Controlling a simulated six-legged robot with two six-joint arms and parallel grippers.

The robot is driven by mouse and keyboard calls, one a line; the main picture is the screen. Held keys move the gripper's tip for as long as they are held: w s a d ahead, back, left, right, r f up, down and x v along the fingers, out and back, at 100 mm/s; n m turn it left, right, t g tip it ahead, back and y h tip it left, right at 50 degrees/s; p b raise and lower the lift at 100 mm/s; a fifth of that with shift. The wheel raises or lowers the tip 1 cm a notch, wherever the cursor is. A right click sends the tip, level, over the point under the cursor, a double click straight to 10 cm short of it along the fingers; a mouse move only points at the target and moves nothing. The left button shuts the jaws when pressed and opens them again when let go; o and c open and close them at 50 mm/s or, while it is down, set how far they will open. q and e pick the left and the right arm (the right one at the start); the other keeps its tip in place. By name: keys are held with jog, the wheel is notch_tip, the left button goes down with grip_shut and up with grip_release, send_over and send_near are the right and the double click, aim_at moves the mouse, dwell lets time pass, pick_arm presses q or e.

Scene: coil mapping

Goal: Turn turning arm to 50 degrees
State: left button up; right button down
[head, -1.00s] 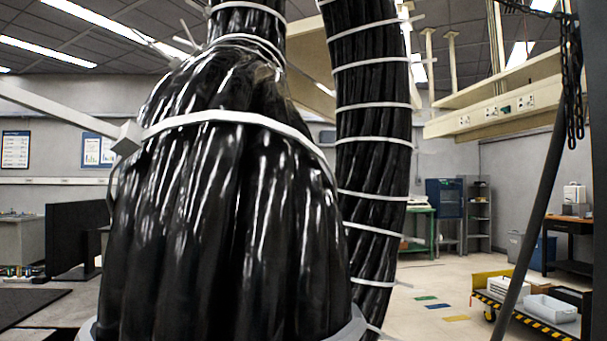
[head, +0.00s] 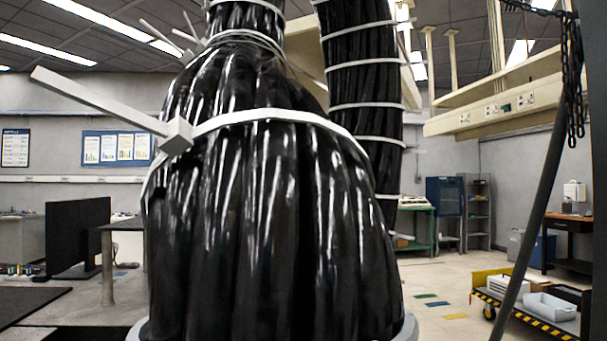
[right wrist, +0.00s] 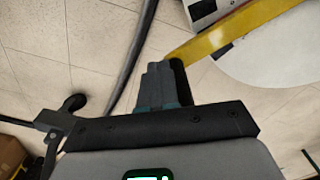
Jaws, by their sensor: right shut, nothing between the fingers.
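I cannot tell for sure which part is the turning arm. In the right wrist view, a flat yellow bar (right wrist: 238,32) runs from the upper right down toward my right gripper (right wrist: 158,72). It could be the turning arm. The gripper's grey-teal fingers are shut and empty, with their tips close to the bar's lower left end. I cannot tell whether they touch it. In the head view, a large glossy black cable bundle (head: 270,220) with white ties fills the middle. Neither gripper shows in the head view.
A second strapped bundle (head: 365,85) rises behind the large one. A white disc (right wrist: 275,60) lies beside the yellow bar. A black hose (head: 545,190) and chain (head: 575,85) hang at the right. A yellow cart (head: 525,310) stands on otherwise fairly open floor at the right.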

notch_tip(320, 180, up, 12)
jog(key=s+p, duration=0.1)
jog(key=p, duration=0.6)
jog(key=shift+s+a, duration=0.2)
jog(key=shift+a, duration=0.25)
